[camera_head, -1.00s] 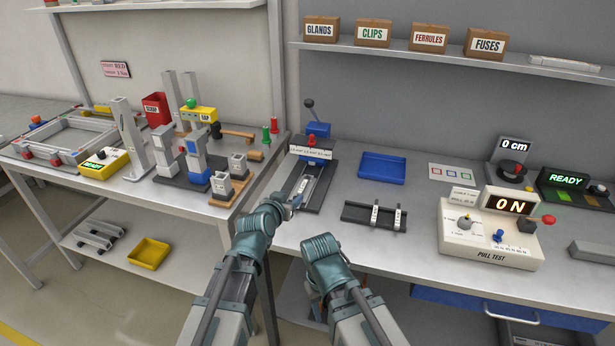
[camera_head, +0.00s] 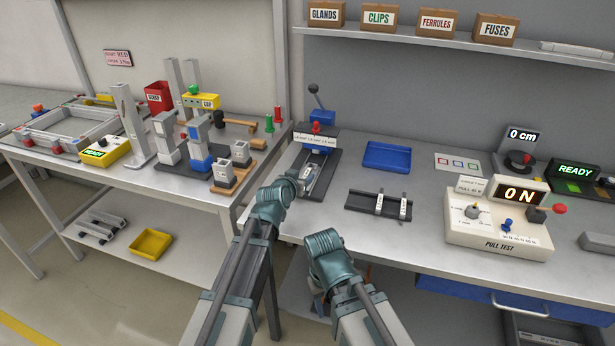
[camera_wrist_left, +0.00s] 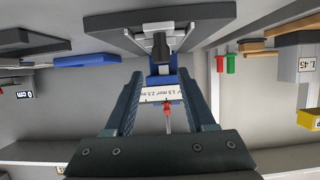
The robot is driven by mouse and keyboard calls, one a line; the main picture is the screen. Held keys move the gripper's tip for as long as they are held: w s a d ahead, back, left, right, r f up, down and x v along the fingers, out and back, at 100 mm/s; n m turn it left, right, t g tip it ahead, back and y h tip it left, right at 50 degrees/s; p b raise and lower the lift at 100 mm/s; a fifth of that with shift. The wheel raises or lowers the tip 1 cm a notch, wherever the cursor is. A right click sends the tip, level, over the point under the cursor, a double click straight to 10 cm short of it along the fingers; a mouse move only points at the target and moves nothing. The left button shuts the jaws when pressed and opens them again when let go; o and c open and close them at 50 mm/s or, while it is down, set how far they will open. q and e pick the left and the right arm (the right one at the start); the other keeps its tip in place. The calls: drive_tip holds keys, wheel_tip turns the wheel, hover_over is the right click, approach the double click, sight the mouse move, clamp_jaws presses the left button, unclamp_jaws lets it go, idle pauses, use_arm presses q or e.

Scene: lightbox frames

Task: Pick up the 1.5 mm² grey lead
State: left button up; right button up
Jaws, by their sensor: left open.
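I cannot make out a grey lead for certain in either view. A black rack (camera_head: 378,204) on the right bench holds two small pale pieces with labels (camera_head: 403,208) too small to read. The blue press (camera_head: 321,117) stands on a dark base behind my left gripper, with a red knob and a size strip (camera_head: 317,139); in the left wrist view the strip (camera_wrist_left: 160,93) shows "1.5 mm²" and "2.5". My left gripper (camera_head: 303,182) is at the front of that base; in its wrist view its jaws (camera_wrist_left: 160,82) are apart with nothing clearly gripped. My right gripper is hidden.
A blue tray (camera_head: 387,157) lies behind the rack. The pull tester (camera_head: 499,226), its display reading ON, stands to the right. The left bench holds fixtures and a yellow box (camera_head: 105,150). Bare bench lies between rack and tester.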

sight(306, 174)
use_arm(q)
drive_tip(key=b+x, duration=0.2)
drive_tip(key=x, duration=0.1)
drive_tip(key=f+b+x, duration=0.1)
drive_tip(key=x, duration=0.1)
drive_tip(key=shift+a+f, duration=0.1)
drive_tip(key=shift+a, duration=0.1)
drive_tip(key=shift+s, duration=0.1)
clamp_jaws()
